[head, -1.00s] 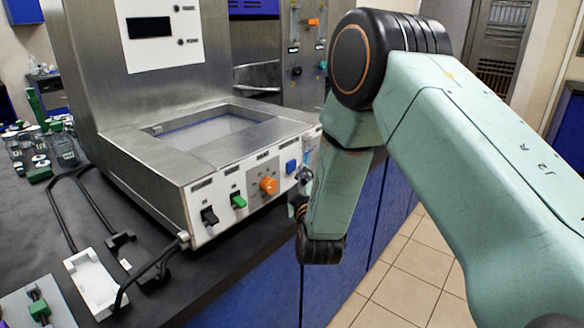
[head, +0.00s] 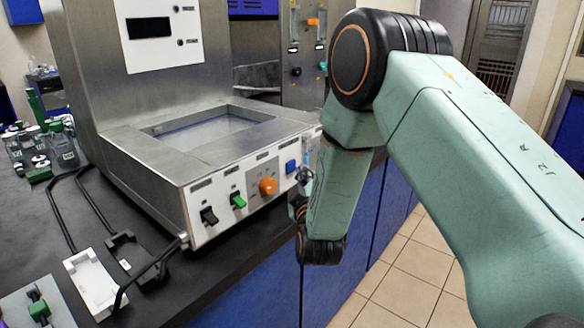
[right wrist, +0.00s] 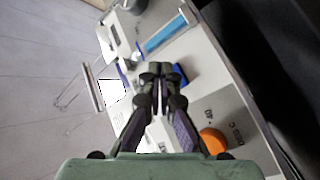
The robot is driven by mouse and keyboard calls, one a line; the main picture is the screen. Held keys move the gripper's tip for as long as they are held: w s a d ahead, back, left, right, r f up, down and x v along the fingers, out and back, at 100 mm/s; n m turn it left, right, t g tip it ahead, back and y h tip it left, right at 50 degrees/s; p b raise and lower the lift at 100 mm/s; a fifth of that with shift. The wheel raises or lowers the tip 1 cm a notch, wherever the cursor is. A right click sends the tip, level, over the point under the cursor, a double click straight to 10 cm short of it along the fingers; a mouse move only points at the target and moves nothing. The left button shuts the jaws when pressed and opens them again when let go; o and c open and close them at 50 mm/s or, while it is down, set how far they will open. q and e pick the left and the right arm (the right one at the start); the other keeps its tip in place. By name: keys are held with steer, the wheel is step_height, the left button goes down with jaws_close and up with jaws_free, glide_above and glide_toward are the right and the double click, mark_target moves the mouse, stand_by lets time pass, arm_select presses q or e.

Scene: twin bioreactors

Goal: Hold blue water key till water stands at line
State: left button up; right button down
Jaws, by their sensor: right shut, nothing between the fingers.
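The blue water key (head: 291,166) is at the right end of the white control panel, and its blue cap also shows in the right wrist view (right wrist: 185,76). My right gripper (right wrist: 160,70) is shut and empty, its fingertips overlapping the key's near edge in the wrist view. I cannot tell whether they press it. In the head view the right gripper (head: 303,178) is partly hidden by its arm. A clear strip of blue water (right wrist: 165,34) lies beyond the fingertips. The steel basin (head: 135,147) holds a bluish surface; no level line is readable. My left gripper is out of view.
An orange knob (head: 268,186), a green switch (head: 238,201) and a black switch (head: 208,216) sit left of the key. A white tray (head: 88,285) and several bottles stand on the dark bench. Open tiled floor (head: 400,275) lies right.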

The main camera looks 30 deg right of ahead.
steer(key=shift+w, duration=0.2)
steer(key=shift+w+a, duration=0.15)
steer(key=shift+w, duration=0.05)
steer(key=shift+w+a, duration=0.15)
steer(key=shift+w, duration=0.25)
stand_by(1.4)
stand_by(2.5)
steer(key=shift+s+d+p, duration=0.35)
steer(key=shift+s, duration=0.45)
steer(key=s, duration=0.1)
steer(key=s+d+p, duration=0.1)
steer(key=s, duration=0.1)
steer(key=s+d+p, duration=0.1)
steer(key=shift+s, duration=0.3)
stand_by(0.6)
